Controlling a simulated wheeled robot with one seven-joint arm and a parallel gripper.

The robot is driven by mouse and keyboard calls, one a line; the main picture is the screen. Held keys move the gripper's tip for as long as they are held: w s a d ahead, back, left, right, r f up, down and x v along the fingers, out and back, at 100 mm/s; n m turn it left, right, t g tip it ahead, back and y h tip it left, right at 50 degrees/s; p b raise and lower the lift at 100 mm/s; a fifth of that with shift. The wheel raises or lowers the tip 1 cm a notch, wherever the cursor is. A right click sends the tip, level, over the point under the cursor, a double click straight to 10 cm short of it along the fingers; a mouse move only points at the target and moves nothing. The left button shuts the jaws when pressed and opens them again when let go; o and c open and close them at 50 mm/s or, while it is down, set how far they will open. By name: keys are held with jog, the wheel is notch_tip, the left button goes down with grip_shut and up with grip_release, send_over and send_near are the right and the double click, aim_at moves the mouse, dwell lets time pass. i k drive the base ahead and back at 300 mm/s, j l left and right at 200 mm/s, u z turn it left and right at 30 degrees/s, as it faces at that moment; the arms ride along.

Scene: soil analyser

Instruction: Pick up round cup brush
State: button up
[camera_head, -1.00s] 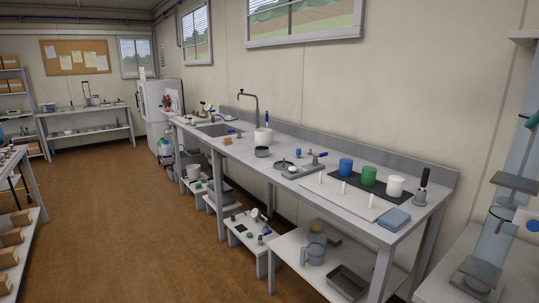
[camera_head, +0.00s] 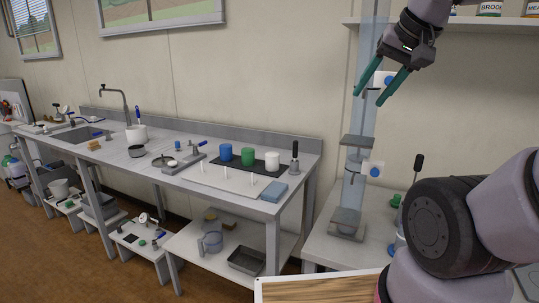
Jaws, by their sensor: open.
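My gripper (camera_head: 368,99) is at the upper right, open and empty, with its two teal fingers pointing down and left, in front of a tall clear column. I cannot identify the round cup brush for certain. A blue-handled tool (camera_head: 138,113) stands upright in a white pot (camera_head: 137,134) by the sink, and its lower end is hidden. A black-handled tool (camera_head: 295,150) stands upright at the right end of the long bench. Another black-handled tool (camera_head: 418,163) stands on the right-hand bench. My gripper is apart from all of these.
The long bench (camera_head: 240,196) holds blue (camera_head: 225,152), green (camera_head: 247,156) and white (camera_head: 272,162) cups on a dark mat, plus a blue block (camera_head: 274,191). The column apparatus (camera_head: 366,130) stands at the right. A wooden board's edge (camera_head: 320,290) is at the bottom. Floor shows at lower left.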

aim_at(295, 150)
jog(key=i+j+z, duration=0.35)
jog(key=j, duration=0.3)
jog(key=i+j+z, duration=0.15)
jog(key=j, duration=0.25)
jog(key=i+j+z, duration=0.15)
jog(key=j, duration=0.2)
jog(key=i+j+z, duration=0.2)
jog(key=j, duration=0.2)
jog(key=j+z, duration=0.15)
jog(key=j, duration=0.25)
